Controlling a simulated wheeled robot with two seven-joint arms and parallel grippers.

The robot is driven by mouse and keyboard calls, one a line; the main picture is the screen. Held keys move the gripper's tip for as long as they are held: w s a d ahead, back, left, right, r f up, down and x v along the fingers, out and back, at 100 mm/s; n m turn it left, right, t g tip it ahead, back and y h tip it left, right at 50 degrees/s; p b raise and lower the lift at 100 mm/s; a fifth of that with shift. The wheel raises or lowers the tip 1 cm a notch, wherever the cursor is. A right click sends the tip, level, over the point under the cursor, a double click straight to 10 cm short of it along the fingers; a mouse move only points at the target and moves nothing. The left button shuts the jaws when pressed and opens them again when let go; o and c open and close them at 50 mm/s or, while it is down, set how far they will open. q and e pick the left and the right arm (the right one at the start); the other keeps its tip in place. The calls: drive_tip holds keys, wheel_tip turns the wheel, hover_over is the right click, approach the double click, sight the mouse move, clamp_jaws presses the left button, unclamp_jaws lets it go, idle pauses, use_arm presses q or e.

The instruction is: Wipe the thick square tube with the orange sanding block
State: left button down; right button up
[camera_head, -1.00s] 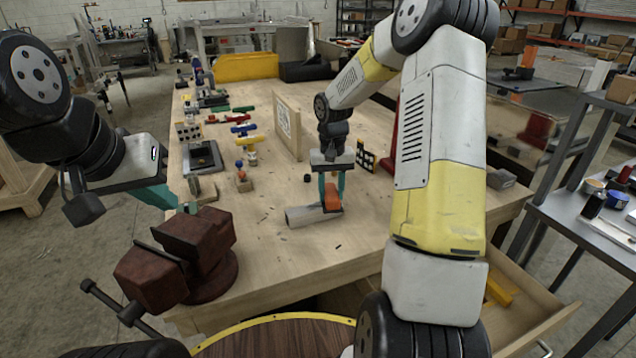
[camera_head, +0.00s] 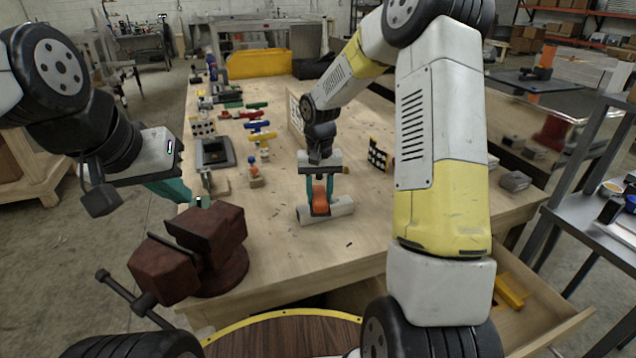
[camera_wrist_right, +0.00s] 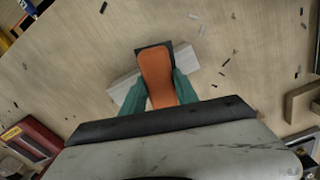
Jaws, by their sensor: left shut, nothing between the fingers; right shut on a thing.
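The orange sanding block (camera_head: 320,197) is in my right gripper (camera_head: 319,192), whose teal fingers are shut on its two sides. The block also shows in the right wrist view (camera_wrist_right: 157,76), between the fingers of the gripper (camera_wrist_right: 158,92). The thick square tube (camera_head: 342,207) is pale grey and lies on the workbench directly under the block. The block covers the tube's middle, and its ends show on both sides; they look touching, but I cannot be sure. My left gripper (camera_head: 199,201) is shut and empty above the bench's left edge, behind the vise.
A dark red vise (camera_head: 190,255) is at the bench's front left corner. An open drawer (camera_head: 530,305) juts out at the front right. Several clamps and tools (camera_head: 258,127) stand along the left. The workbench (camera_head: 290,260) is clear in front of the tube, apart from small dark scraps.

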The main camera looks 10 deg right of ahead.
drive_tip(key=shift+s+a+f, duration=0.1)
drive_tip(key=shift+a, duration=0.05)
drive_tip(key=shift+r, duration=3)
drive_tip(key=shift+r, duration=0.15)
drive_tip(key=shift+r, duration=1.4)
